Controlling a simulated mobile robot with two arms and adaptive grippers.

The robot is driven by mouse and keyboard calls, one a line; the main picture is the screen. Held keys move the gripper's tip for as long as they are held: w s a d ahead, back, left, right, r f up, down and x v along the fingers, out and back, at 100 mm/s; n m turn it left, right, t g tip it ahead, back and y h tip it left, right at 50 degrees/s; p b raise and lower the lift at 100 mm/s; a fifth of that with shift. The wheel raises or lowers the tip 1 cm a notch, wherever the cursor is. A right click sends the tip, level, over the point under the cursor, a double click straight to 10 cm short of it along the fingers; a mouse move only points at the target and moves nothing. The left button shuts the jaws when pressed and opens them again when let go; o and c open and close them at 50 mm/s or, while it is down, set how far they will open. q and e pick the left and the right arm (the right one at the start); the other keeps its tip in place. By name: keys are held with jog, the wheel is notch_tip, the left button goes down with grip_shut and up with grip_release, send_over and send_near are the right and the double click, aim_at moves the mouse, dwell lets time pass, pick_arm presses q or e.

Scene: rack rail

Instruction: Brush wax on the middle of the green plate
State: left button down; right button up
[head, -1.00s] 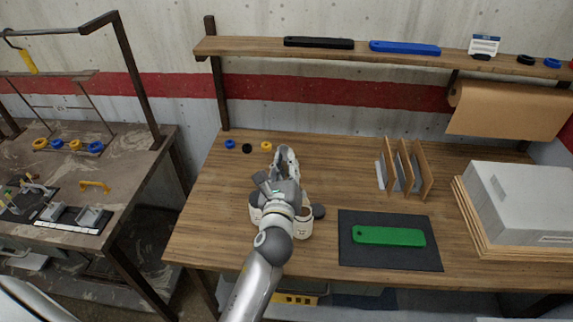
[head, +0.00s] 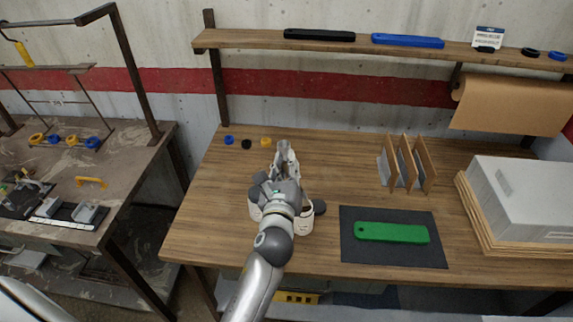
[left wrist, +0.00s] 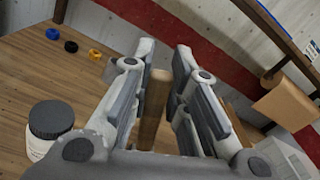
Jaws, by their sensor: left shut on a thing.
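The green plate (head: 392,232), a long bar with a hole near its left end, lies flat on a dark mat (head: 392,256) at the front right of the bench. My left gripper (head: 285,152) is over the bench, left of the plate. In the left wrist view my left gripper (left wrist: 158,70) is shut on an upright brown wooden handle (left wrist: 153,105). The handle's lower end is hidden, so I see no bristles. White jars (head: 304,226) stand around my wrist, partly hidden by it. My right gripper is out of view.
A dark-lidded jar (left wrist: 48,125) shows beside the gripper in the left wrist view. Upright wooden dividers (head: 405,165) stand behind the mat, and a grey block (head: 525,190) on boards is at right. A shelf (head: 390,48) runs above. Bench behind the gripper is mostly clear.

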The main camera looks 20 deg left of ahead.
pick_arm(q)
jog(key=shift+f+b, duration=0.4)
jog(key=shift+f, duration=0.15)
dwell(0.4)
jog(key=shift+f, duration=0.15)
dwell(1.0)
notch_tip(320, 180, up, 7)
jog(key=p, duration=0.8)
jog(key=shift+r, duration=0.2)
jog(key=shift+f, duration=0.1)
dwell(0.4)
